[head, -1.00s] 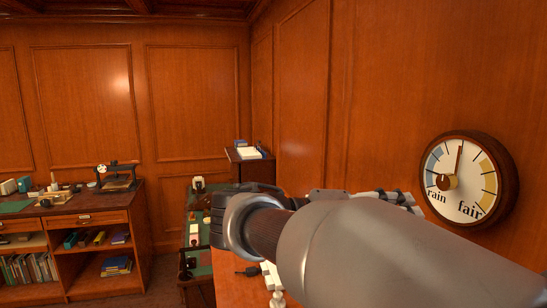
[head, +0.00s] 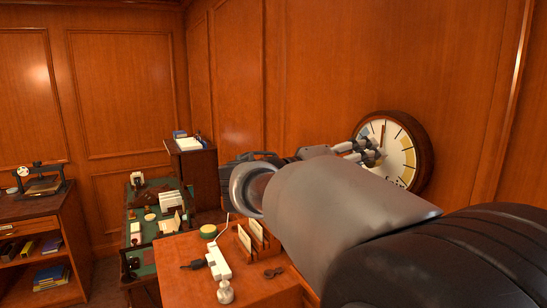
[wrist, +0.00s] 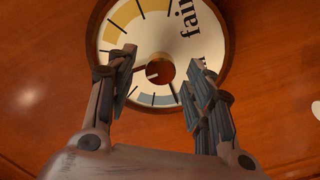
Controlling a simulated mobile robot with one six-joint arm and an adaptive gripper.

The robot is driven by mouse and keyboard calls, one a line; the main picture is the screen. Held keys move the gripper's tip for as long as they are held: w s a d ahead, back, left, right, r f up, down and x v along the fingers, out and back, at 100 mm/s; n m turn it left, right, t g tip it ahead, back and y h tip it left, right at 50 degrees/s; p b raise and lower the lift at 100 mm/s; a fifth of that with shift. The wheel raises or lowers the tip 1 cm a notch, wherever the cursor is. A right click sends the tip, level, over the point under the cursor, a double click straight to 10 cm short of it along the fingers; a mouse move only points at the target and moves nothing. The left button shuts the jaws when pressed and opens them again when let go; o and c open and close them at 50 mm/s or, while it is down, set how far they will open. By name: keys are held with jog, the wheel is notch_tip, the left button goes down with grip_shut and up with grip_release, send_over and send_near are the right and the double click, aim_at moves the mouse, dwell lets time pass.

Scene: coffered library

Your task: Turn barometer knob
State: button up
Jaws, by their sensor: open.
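The barometer (head: 408,140) is a round dial in a dark wooden rim on the right wall, partly covered by my arm and gripper in the head view. My gripper (head: 368,150) also shows in front of the dial in the head view.
Below my arm, a wooden surface (head: 180,262) holds a white power strip (head: 218,262), a letter rack (head: 258,242) and a green round item (head: 208,231). A green-topped desk (head: 145,230) stands behind it. Shelves (head: 35,240) stand at the left. The wall around the dial is clear.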

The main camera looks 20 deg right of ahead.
jog(key=shift+w+d, duration=0.1)
jog(key=shift+d, duration=1.2)
jog(key=shift+c, duration=0.4)
jog(key=c, duration=1)
